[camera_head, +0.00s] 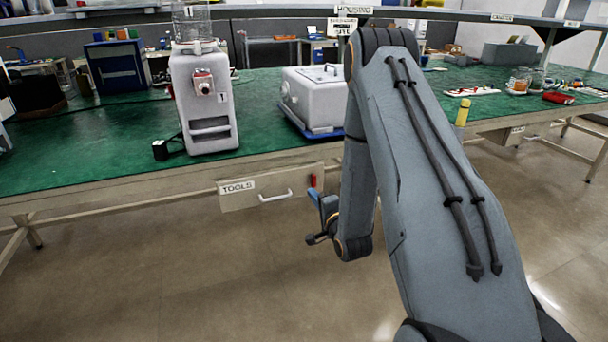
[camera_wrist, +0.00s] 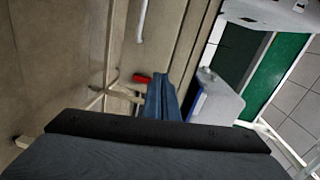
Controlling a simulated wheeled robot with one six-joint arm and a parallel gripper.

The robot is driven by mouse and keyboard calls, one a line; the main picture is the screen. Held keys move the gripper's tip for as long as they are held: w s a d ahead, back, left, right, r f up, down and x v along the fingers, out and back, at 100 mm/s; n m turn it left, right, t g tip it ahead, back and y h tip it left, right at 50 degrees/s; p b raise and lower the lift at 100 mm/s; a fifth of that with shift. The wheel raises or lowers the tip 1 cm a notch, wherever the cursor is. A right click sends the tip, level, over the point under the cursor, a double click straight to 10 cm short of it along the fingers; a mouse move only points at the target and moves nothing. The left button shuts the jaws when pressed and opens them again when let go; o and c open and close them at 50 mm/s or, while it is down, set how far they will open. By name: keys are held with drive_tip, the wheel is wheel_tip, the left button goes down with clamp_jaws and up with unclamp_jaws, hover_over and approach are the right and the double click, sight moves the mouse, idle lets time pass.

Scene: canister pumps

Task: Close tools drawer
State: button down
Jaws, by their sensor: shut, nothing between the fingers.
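The tools drawer (camera_head: 240,202) is under the green-topped workbench, with a TOOLS label and a pale bar handle (camera_head: 275,196) on its front. The handle also shows at the top of the wrist view (camera_wrist: 143,22). I cannot tell how far the drawer stands out from the bench. My gripper (camera_head: 313,194) is at the drawer's right end, in front of the bench, with blue fingers. In the wrist view my gripper (camera_wrist: 162,97) is shut and empty, apart from the handle. A small red item (camera_head: 313,181) shows beside the fingers, also in the wrist view (camera_wrist: 142,78).
A white pump unit (camera_head: 205,105) with a clear top and a white canister housing (camera_head: 313,100) on a blue base stand on the workbench (camera_head: 100,135). A yellow bottle (camera_head: 462,113) stands at the right. The floor (camera_head: 150,270) in front is clear.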

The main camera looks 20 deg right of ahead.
drive_tip(key=s+d+m+t, duration=0.1)
approach(300, 170)
drive_tip(key=w, duration=0.6)
drive_tip(key=shift+w+d+f, duration=0.1)
drive_tip(key=shift+w+f, duration=0.15)
drive_tip(key=shift+f, duration=0.1)
drive_tip(key=w+b, duration=0.1)
drive_tip(key=w, duration=0.2)
drive_tip(key=shift+w, duration=0.25)
drive_tip(key=shift+w+b, duration=0.35)
drive_tip(key=shift+b, duration=0.1)
drive_tip(key=shift+w+r, duration=0.1)
drive_tip(key=shift+r, duration=0.15)
